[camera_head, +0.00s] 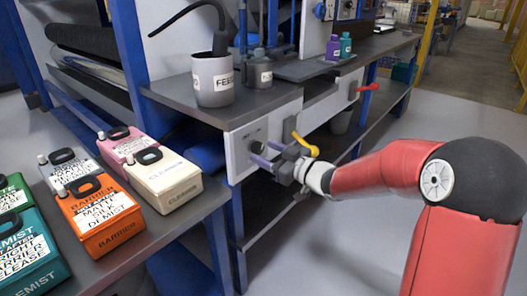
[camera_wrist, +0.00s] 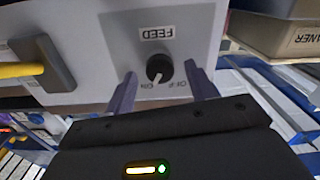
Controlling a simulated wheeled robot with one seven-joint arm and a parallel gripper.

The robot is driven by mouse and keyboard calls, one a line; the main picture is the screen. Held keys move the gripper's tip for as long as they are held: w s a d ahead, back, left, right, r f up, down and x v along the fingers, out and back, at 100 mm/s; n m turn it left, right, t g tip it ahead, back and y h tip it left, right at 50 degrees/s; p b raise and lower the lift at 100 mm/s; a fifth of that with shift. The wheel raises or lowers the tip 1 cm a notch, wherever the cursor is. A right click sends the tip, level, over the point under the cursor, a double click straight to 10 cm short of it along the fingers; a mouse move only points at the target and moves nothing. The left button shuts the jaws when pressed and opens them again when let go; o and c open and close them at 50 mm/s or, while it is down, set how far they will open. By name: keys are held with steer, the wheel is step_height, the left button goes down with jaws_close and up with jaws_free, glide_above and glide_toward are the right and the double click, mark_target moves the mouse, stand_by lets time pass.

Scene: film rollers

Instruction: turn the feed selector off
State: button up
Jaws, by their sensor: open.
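The feed selector is a round black knob (camera_wrist: 160,68) on a pale panel (camera_wrist: 205,20), under a FEED label that appears upside down in the wrist view. Small position marks sit by the knob, and its white pointer line points down and slightly left, towards the mark that seems to read On. My gripper (camera_wrist: 160,82) is open, with one purple finger on each side of the knob and visible gaps between. In the head view my gripper (camera_head: 271,155) is at the panel's front, and the knob (camera_head: 257,147) shows just beyond the fingers.
A yellow lever handle (camera_head: 305,145) is close beside my gripper; it also shows in the wrist view (camera_wrist: 22,70). A red handle (camera_head: 368,87) is farther right. A FEED cup (camera_head: 214,82) stands on the bench above. Several bottles, including an orange one (camera_head: 100,215), stand on the left table.

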steer(key=shift+x, duration=1.05)
steer(key=shift+c, duration=0.3)
steer(key=shift+d, duration=0.1)
steer(key=c, duration=0.9)
